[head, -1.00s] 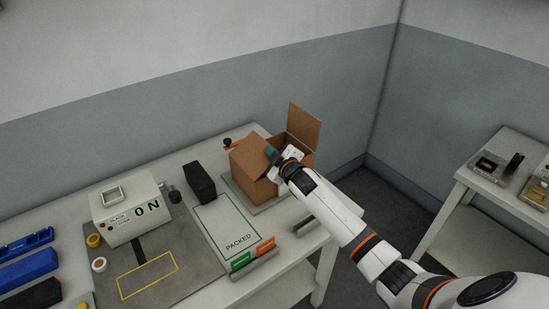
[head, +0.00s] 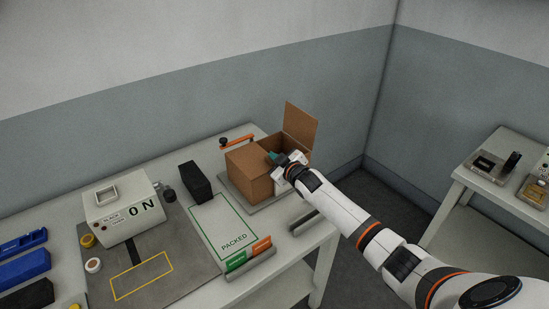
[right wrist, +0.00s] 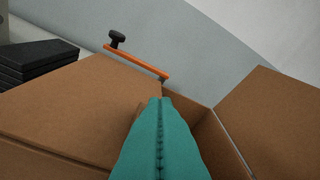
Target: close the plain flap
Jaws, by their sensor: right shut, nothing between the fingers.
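The brown cardboard box (head: 250,188) stands near the table's far right corner. Its left flap (head: 244,157) lies about level over the left part of the opening; it also shows in the right wrist view (right wrist: 75,105). Its right flap (head: 301,124) stands upright and also shows in the right wrist view (right wrist: 275,120). No marking shows on either flap. My right gripper (head: 272,156) is shut and empty, its teal fingers (right wrist: 160,140) at the left flap's inner edge, beside the open gap. I cannot tell whether they touch it. My left gripper is out of view.
An orange bar with a black knob (head: 236,142) lies behind the box. A black block (head: 195,181) and the "PACKED" area (head: 222,225) are left of it. A labelled machine (head: 124,210) stands farther left. A second table (head: 480,205) is at right.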

